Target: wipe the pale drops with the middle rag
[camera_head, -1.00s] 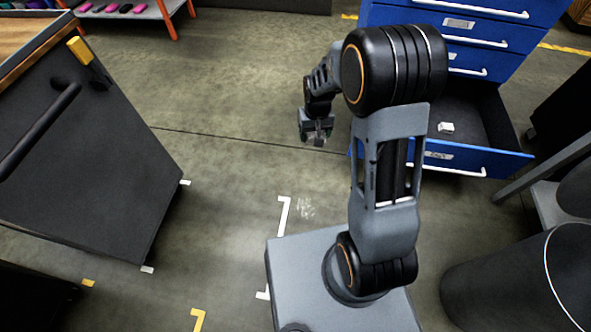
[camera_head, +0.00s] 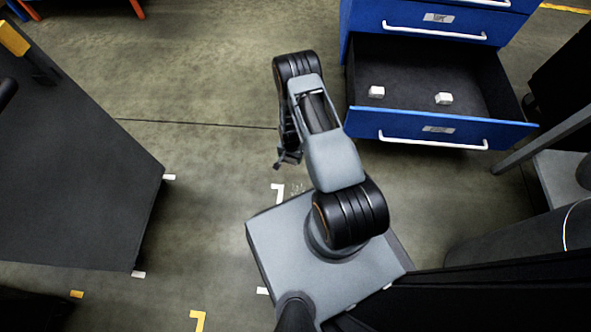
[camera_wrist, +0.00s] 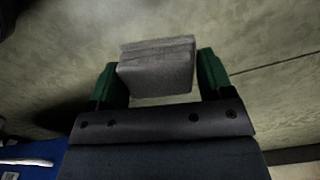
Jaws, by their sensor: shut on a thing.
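My gripper (camera_wrist: 157,72) is shut on a folded grey rag (camera_wrist: 158,65), held between its green fingers in the wrist view. In the head view my gripper (camera_head: 288,158) hangs over the floor, left of my arm; the rag cannot be made out there. The pale drops (camera_head: 297,189) are a faint whitish patch on the floor, just below my gripper in the picture and partly hidden by my arm. Two white folded rags, a left one (camera_head: 377,92) and a right one (camera_head: 444,98), lie in the open drawer with a gap between them.
The blue cabinet's open drawer (camera_head: 465,130) juts out at upper right. A dark cart (camera_head: 75,170) stands at left. White corner marks (camera_head: 278,192) and yellow marks (camera_head: 198,318) are on the floor. The floor between cart and cabinet is clear.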

